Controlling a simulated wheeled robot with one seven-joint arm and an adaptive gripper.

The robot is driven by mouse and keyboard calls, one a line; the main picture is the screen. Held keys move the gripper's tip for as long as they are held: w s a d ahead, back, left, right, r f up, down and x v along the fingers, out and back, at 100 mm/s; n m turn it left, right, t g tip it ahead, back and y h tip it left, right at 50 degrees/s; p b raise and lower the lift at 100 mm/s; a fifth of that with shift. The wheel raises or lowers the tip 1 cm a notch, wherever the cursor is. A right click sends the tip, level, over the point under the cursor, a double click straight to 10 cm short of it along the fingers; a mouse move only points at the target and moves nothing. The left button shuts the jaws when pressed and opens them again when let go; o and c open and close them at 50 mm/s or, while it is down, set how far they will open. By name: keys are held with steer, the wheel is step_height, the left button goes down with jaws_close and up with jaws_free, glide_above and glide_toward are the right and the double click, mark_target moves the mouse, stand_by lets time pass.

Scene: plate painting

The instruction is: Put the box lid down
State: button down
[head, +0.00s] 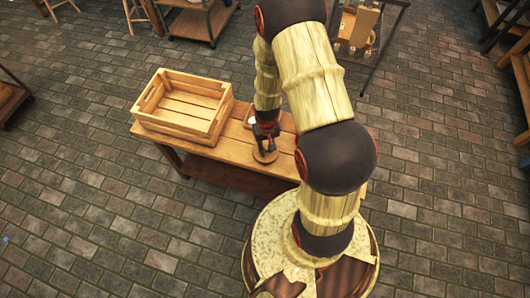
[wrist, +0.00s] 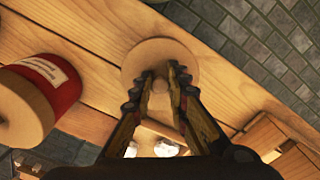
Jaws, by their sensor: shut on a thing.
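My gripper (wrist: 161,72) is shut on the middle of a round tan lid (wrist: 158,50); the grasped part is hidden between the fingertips. The lid also shows in the head view (head: 265,157), below my gripper (head: 265,147) and over the front part of the wooden table (head: 222,151). I cannot tell whether it touches the tabletop. A red round box (wrist: 62,78) with a white label and a tan round end is at the left of the wrist view, apart from the lid.
A slatted wooden crate (head: 183,119) stands on the left part of the table; its edge shows at lower right in the wrist view (wrist: 262,138). Small white things (wrist: 166,149) show between my fingers, unclear. Brick floor (head: 110,225) lies in front of the table.

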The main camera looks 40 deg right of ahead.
steer(key=shift+w+f, duration=0.35)
steer(key=shift+f, duration=0.1)
steer(key=shift+f+b, duration=0.65)
steer(key=shift+f, duration=0.85)
steer(key=shift+f, duration=0.15)
steer(key=c, duration=1.7)
jaws_free()
steer(key=shift+c, duration=0.2)
